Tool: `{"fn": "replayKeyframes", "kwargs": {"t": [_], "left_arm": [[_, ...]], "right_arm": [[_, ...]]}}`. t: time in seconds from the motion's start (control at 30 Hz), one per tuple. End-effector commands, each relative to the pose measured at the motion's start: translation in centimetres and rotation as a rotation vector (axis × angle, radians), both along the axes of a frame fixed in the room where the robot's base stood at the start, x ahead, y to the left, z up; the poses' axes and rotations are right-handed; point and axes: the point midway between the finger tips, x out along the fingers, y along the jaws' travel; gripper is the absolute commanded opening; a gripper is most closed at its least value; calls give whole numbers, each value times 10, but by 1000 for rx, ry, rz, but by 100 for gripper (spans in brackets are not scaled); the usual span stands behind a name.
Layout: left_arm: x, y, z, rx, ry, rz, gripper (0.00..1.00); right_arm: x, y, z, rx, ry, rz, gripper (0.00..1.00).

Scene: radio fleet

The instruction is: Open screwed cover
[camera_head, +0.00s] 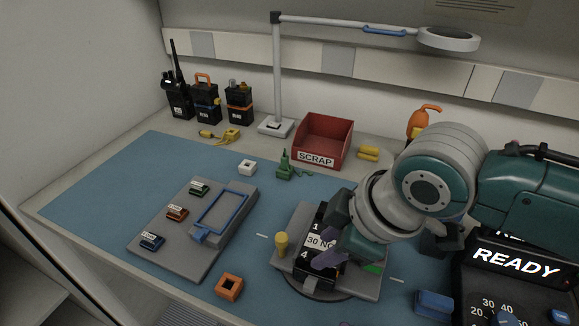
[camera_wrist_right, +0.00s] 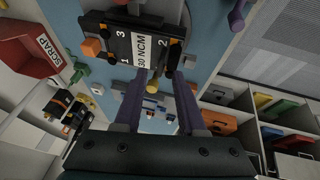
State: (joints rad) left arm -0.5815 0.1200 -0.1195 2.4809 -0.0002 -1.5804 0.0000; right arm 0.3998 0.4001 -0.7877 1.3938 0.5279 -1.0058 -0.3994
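A black device with a screwed cover (camera_head: 318,243) sits on a grey fixture (camera_head: 368,284) on the blue mat. Its label reads "30 NCM", with corner numbers beside it. It also shows in the right wrist view (camera_wrist_right: 118,42). My right gripper (camera_wrist_right: 158,102) has its two purple fingers apart, with nothing visibly held. In the head view its fingers are over the device and hide part of it; contact is unclear. A yellow-topped post (camera_head: 281,242) stands at the fixture's left side and shows between the fingers in the wrist view (camera_wrist_right: 153,86). My left gripper is not in view.
A grey tray (camera_head: 168,246) with labelled slots and a blue frame lies left. An orange square block (camera_head: 229,286) lies in front. A red SCRAP bin (camera_head: 322,142), lamp (camera_head: 277,80) and radios (camera_head: 206,102) stand behind. A READY display (camera_head: 515,264) is at right.

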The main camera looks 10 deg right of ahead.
Motion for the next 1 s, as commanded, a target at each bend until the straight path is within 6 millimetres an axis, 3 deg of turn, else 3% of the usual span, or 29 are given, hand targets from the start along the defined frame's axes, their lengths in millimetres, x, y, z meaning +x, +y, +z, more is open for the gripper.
{"fn": "replayKeyframes", "kwargs": {"t": [0.13, 0.43, 0.77, 1.0], "left_arm": [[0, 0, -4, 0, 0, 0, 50], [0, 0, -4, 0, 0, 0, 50], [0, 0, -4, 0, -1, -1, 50], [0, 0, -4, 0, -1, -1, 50]], "right_arm": [[4, 2, -9, 0, -2, 1, 40], [4, 3, -10, 0, -2, 1, 39], [4, 3, -10, 0, -1, 1, 2], [4, 3, -10, 0, -1, 0, 0]]}}
